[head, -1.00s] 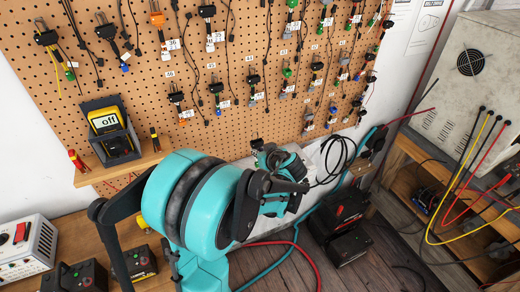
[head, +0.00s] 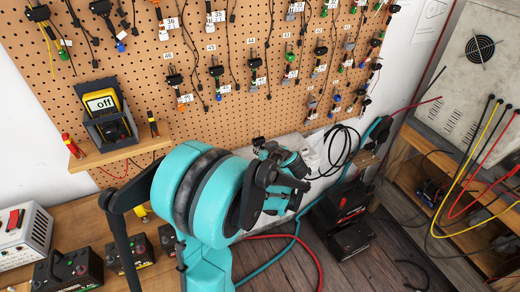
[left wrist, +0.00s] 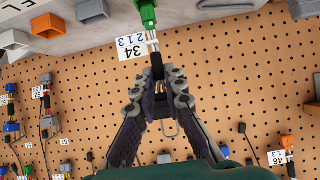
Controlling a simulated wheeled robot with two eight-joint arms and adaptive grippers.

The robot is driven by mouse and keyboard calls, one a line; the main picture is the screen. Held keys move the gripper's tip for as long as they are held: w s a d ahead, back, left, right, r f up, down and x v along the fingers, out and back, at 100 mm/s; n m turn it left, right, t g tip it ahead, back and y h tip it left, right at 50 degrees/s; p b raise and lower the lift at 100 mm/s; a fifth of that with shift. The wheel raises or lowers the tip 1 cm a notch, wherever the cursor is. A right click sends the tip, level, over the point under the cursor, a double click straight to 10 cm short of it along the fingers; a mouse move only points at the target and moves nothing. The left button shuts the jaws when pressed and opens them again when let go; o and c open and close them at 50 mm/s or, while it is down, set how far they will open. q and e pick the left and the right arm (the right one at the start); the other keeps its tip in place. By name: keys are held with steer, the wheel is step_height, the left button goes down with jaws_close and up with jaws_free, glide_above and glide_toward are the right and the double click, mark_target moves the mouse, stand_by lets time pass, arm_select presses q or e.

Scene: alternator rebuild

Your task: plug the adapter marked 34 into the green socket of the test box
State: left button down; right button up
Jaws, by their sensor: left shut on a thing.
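My left gripper (left wrist: 158,80) is shut on the black body of the adapter marked 34 in the left wrist view. The adapter's white tag (left wrist: 133,46) reads 34 above 213. A green connector end (left wrist: 145,14) points away from the fingers, toward a pale panel (left wrist: 200,20) at the top. I cannot tell whether it touches anything; its far end is cut off by the frame. In the head view my left gripper (head: 285,170) is in front of a white box or panel (head: 318,150) below the pegboard, and the adapter is hidden there. My right gripper is not in view.
Grey (left wrist: 47,27) and orange (left wrist: 13,40) blocks sit on the pale panel. The pegboard (head: 130,60) holds several hanging adapters. A meter (head: 101,103) reading "off" stands on a small shelf. Black boxes (head: 343,200) and cables lie to the right of my arm.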

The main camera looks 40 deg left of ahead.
arm_select(q)
steer(key=shift+f+b, duration=0.7)
stand_by(1.3)
steer(key=c, duration=1.5)
jaws_free()
steer(key=s+d+r, duration=0.1)
steer(key=s+d, duration=0.2)
steer(key=d, duration=0.4)
steer(key=s+d+r, duration=0.1)
steer(key=s+d, duration=0.3)
steer(key=d, duration=0.3)
steer(key=shift+s+d+r, duration=0.25)
steer(key=shift+s+r, duration=0.05)
